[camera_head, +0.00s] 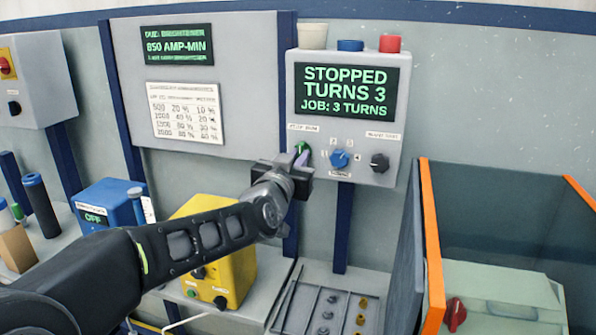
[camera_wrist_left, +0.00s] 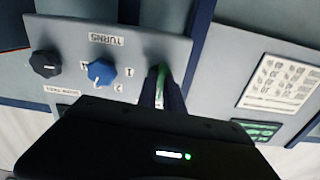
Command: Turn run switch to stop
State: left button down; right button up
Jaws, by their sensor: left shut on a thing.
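A grey control box (camera_head: 300,75) hangs on the wall, and its screen (camera_head: 346,92) reads STOPPED, TURNS 3, JOB: 3 TURNS. The green run switch (camera_head: 303,147) is at the lower left of its face, under a small label, and is partly hidden by my fingers. My left gripper (camera_head: 300,160) is at the switch and shut on it. In the left wrist view the green switch (camera_wrist_left: 161,75) shows between the two dark fingers (camera_wrist_left: 161,92). The switch's exact angle is hard to tell. My right gripper is out of view.
A blue turns knob (camera_head: 339,158) and a black knob (camera_head: 379,162) sit right of the switch. Below are a yellow box (camera_head: 235,275) and a tray of small parts (camera_head: 298,298). An orange-edged tank (camera_head: 432,240) stands at the right. A blue box (camera_head: 105,195) reads OFF.

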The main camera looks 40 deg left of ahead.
pick_arm(q)
jog(key=shift+n+b, duration=2.05)
jog(key=shift+n, duration=1.75)
jog(key=c, duration=1.5)
grip_release()
jog(key=v, duration=0.7)
jog(key=shift+s+d, duration=0.2)
jog(key=shift+s, duration=0.15)
